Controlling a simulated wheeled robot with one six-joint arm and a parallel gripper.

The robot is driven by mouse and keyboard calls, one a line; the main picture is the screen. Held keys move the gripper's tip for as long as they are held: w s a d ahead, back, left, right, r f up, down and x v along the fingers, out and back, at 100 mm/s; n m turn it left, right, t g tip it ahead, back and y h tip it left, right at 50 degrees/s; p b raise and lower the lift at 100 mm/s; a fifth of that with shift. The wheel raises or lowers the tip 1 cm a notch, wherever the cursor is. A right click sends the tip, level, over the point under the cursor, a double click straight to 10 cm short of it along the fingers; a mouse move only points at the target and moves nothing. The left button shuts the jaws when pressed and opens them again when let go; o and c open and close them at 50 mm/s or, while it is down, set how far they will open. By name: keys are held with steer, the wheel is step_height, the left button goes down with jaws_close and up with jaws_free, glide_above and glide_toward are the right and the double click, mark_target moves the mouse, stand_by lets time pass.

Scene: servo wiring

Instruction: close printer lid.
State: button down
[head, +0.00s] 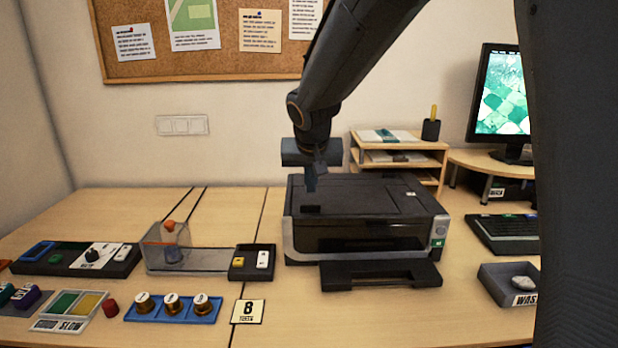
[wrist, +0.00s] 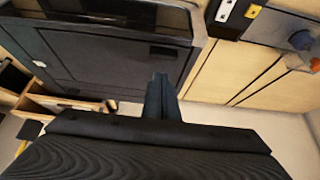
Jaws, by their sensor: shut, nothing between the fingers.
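The black and grey printer (head: 370,236) stands on the desk, right of the picture's middle. Its dark lid (head: 362,200) looks flat and level with the top, with no raised panel visible. The lid also shows in the wrist view (wrist: 105,58), seen from above and behind. My gripper (head: 311,186) points down over the left rear part of the printer top. Its fingers are together and empty, and they show in the wrist view (wrist: 160,84) near the printer's rear edge. I cannot tell whether the fingertips touch the lid.
The printer's output tray (head: 380,274) sticks out in front. A wooden shelf (head: 402,146) stands behind it, with a monitor (head: 502,95) and keyboard (head: 500,232) to the right. A clear bin (head: 168,246) and switch box (head: 252,262) stand left. The desk front right of the label card (head: 248,311) is clear.

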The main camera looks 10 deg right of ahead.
steer(key=shift+s+a+f+b, duration=0.1)
steer(key=shift+s+f+b, duration=0.15)
steer(key=shift+f+b, duration=0.35)
steer(key=shift+s+f+b, duration=0.3)
steer(key=shift+f+b, duration=0.15)
steer(key=shift+f, duration=0.3)
steer(key=shift+s+a+f+b, duration=0.1)
steer(key=shift+s+f+b, duration=0.15)
steer(key=shift+f+b, duration=0.35)
steer(key=shift+f, duration=0.1)
